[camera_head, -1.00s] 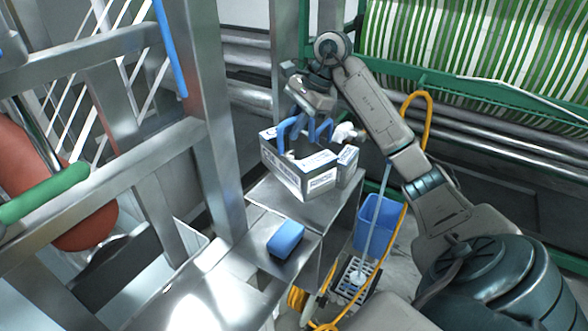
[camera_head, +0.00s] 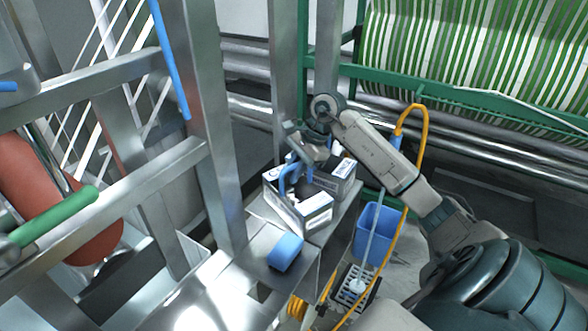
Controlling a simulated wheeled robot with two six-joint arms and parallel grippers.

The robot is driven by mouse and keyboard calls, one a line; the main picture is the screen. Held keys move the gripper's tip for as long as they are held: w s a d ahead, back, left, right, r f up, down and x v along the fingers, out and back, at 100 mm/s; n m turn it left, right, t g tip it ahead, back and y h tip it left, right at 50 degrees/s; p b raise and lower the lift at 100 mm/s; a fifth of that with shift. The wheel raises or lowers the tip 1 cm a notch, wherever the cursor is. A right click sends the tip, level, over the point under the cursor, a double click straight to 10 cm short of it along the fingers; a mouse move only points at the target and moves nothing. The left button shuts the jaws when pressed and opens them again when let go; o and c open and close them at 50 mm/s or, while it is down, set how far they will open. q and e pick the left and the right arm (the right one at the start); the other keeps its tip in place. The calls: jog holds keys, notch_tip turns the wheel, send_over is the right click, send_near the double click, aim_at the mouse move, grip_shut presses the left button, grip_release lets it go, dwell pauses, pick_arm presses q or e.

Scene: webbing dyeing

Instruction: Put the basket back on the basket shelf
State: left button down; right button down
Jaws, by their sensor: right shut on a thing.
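The basket (camera_head: 314,213) is a white box with dark printed labels and a blue handle (camera_head: 284,180). It is low at the metal basket shelf (camera_head: 343,217), in front of a similar box. Whether its underside touches the shelf is hidden. My right gripper (camera_head: 306,168) reaches in from the right and is shut on the basket at its handle. The fingertips are partly hidden by the handle and wrist. My left gripper is not in view.
A second labelled box (camera_head: 341,187) stands close behind the basket. A blue block (camera_head: 285,252) lies on the lower metal surface in front. A blue bucket (camera_head: 378,232) and yellow hose (camera_head: 421,140) are to the right. A metal post (camera_head: 207,130) stands close on the left.

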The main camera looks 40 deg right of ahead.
jog(key=shift+f, duration=0.15)
jog(key=c, duration=1.4)
grip_release()
jog(key=shift+c, duration=0.2)
jog(key=shift+r, duration=0.3)
jog(key=b+v, duration=0.4)
jog(key=v, duration=0.7)
jog(key=shift+d+r, duration=0.2)
jog(key=shift+r, duration=0.15)
jog(key=shift+s, duration=0.15)
